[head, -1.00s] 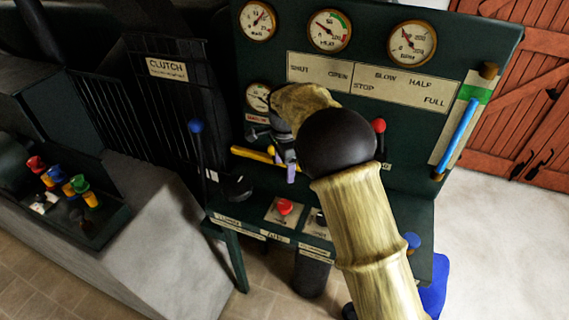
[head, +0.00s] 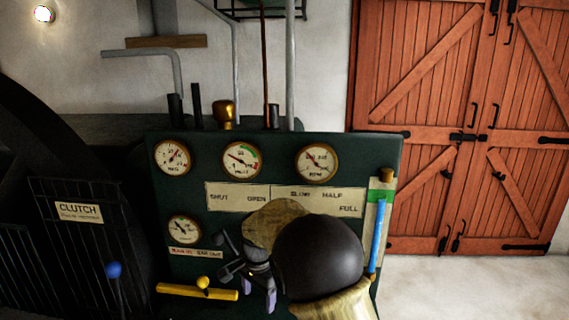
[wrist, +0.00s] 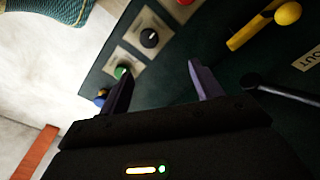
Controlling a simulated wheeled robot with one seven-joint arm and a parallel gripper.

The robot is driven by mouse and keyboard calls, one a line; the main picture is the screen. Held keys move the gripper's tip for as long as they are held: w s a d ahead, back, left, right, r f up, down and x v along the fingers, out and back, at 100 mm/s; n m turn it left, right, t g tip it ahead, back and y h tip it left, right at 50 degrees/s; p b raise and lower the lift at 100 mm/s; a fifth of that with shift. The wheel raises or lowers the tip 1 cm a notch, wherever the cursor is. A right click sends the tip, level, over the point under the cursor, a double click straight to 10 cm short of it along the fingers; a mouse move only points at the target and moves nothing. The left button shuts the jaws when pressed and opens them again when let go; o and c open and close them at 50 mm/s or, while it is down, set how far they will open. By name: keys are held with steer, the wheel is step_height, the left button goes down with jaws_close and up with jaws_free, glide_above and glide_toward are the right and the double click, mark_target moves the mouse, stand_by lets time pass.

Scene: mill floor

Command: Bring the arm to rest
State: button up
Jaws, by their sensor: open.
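My gripper (head: 260,287) is in front of the dark green control panel (head: 350,152) in the head view, left of my black arm joint. In the wrist view, my gripper (wrist: 160,82) has its two fingers spread apart with nothing between them. Beyond the fingers, the wrist view shows the panel's lower controls: a black knob (wrist: 150,38), a green button (wrist: 122,72) and a yellow handle (wrist: 262,26). My arm hides part of the panel's middle and right in the head view.
A yellow bar handle (head: 185,291) and a blue-knobbed lever (head: 114,270) are left of my gripper. Gauges such as the top left one (head: 172,157) line the panel. A blue sight tube (head: 377,238) is at its right edge. Red wooden doors (head: 440,90) stand behind, with clear floor before them.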

steer(key=s+d+r+n+t+p, duration=0.1)
steer(key=s+d+n, duration=0.7)
steer(key=s+d, duration=1.2)
steer(key=shift+d+r+t+p, duration=0.2)
steer(key=shift+d+t+p, duration=0.3)
steer(key=shift+d, duration=0.75)
